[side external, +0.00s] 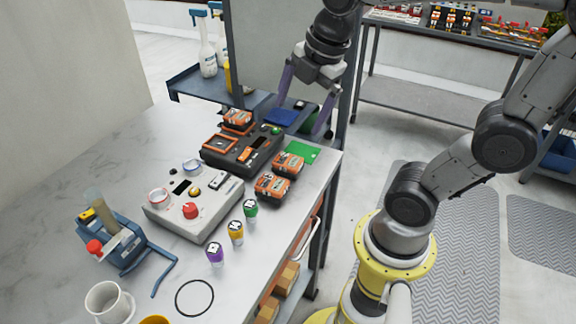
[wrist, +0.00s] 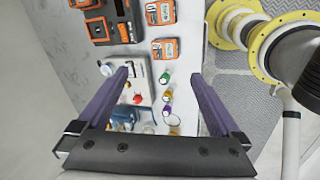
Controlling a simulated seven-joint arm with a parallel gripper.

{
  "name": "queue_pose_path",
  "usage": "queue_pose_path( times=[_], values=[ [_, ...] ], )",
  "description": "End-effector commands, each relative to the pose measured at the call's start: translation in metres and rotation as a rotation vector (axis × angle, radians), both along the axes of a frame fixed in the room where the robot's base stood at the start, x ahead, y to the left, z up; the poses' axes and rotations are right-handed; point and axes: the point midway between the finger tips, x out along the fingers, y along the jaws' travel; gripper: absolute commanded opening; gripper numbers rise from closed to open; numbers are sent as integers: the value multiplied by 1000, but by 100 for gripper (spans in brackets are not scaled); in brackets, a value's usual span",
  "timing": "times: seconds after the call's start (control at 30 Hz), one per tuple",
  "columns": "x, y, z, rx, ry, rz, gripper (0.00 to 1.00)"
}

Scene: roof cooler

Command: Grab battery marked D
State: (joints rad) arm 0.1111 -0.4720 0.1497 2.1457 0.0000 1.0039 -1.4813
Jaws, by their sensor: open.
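Several orange-and-black battery packs are in view, and I cannot read a letter D on any. One battery (side external: 238,119) sits at the back of the dark charger station (side external: 233,163). Two more batteries, the farther one (side external: 289,163) and the nearer one (side external: 272,187), lie on the table right of the station.
A grey control box (side external: 194,209) with a red knob stands in front of the station. Purple, yellow and green small cylinders (side external: 236,231) stand beside it. A blue stand (side external: 128,248), white mug (side external: 107,301) and black ring (side external: 194,297) are nearer. A green pad (side external: 301,152) lies by the right edge.

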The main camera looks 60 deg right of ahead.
Motion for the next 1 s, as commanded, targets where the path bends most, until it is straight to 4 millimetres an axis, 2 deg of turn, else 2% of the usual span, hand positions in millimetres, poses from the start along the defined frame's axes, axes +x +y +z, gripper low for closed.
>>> queue_pose_path(
  times=[0.03, 0.13, 0.3, 0.53, 0.9, 1.0],
  values=[
    [14, -9, -7, -26, 51, 78, 100],
    [39, -29, -23, -58, 144, 231, 100],
    [62, -59, -57, -31, 259, 263, 100],
    [62, -74, -84, 3, 320, 218, 100],
    [61, -73, -147, 3, 321, 218, 100],
    [61, -74, -158, 2, 318, 217, 100]
  ],
)
